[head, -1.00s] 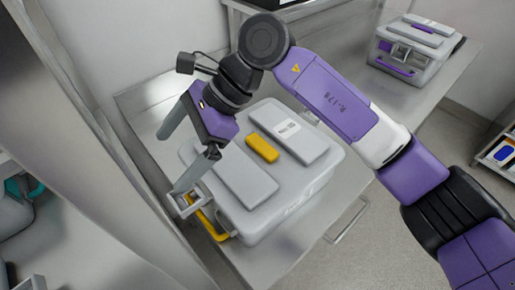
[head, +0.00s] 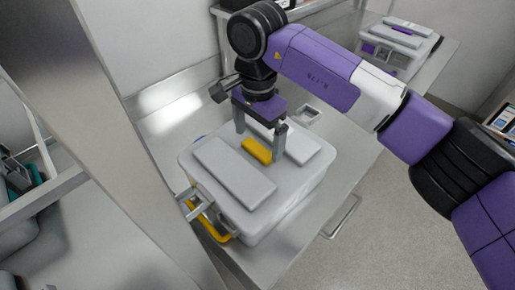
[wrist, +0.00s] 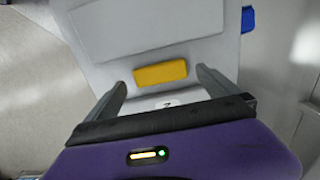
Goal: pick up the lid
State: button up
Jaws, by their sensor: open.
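The lid (head: 205,155) is the pale grey top of a grey box (head: 262,222), with two raised panels and a yellow grip bar (head: 257,151) between them. The lid lies flat on the box. My gripper (head: 259,142) is open and points down over the lid, with its fingers around the yellow bar. In the wrist view, the yellow bar (wrist: 160,73) lies between the fingertips (wrist: 161,84), with a gap on each side. I cannot tell whether the fingers touch the lid. My gripper hides part of the far panel.
The box stands on a metal counter (head: 325,185). A metal latch (head: 190,205) and yellow handle (head: 212,228) stick out at its near left. A similar box (head: 395,50) with purple parts stands at the back right. A metal post (head: 100,120) rises on the left.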

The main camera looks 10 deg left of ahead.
jog(key=shift+f, duration=1.2)
jog(key=shift+r, duration=0.1)
jog(key=c, duration=2)
